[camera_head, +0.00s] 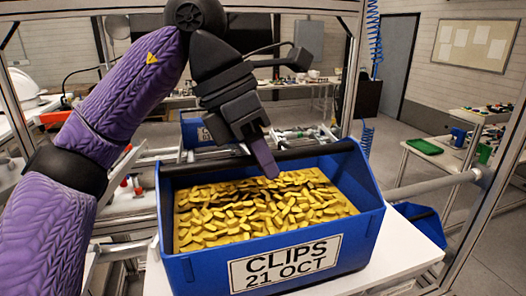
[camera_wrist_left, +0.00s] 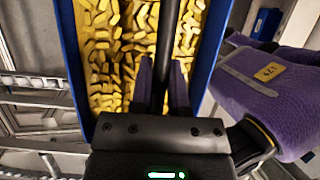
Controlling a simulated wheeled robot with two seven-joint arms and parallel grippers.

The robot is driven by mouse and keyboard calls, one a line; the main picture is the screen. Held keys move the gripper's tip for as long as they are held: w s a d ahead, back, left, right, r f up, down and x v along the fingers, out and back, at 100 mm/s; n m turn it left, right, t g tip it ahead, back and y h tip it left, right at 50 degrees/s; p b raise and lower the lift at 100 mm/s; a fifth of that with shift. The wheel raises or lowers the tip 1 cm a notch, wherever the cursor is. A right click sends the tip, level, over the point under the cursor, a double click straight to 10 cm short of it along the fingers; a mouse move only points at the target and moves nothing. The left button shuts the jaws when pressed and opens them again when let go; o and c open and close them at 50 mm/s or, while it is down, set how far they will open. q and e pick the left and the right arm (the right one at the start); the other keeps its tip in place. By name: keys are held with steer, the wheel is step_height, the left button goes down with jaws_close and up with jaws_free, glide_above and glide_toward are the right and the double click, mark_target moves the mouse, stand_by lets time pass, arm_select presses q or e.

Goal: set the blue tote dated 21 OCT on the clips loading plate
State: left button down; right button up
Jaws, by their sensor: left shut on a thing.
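The blue tote (camera_head: 374,225) with the label "CLIPS 21 OCT" is large in front of me in the head view, filled with yellow clips. Its black handle bar (camera_head: 318,150) spans the top. My left gripper (camera_head: 264,158) reaches down from above and is shut on this handle. In the left wrist view, the bar (camera_wrist_left: 166,40) runs between the purple fingers (camera_wrist_left: 162,88), over the clips in the tote (camera_wrist_left: 72,60). The tote looks level. A white surface (camera_head: 415,246) shows beside and below it; I cannot tell whether they touch. My right gripper is not in view.
Another blue tote (camera_head: 193,132) stands behind, partly hidden by my left arm. A blue bin (camera_head: 424,218) shows low at the right. Metal frame posts and rails (camera_head: 432,187) surround the tote. A side table with a green tray (camera_head: 425,146) stands at the right.

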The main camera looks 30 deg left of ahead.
arm_select(q)
steer(key=shift+f, duration=0.4)
steer(key=shift+f+b, duration=0.45)
steer(key=c, duration=0.5)
jaws_free()
steer(key=shift+c, duration=0.2)
steer(key=shift+s+a+r, duration=0.1)
steer(key=shift+r, duration=0.3)
steer(key=p+v, duration=0.4)
steer(key=v, duration=0.5)
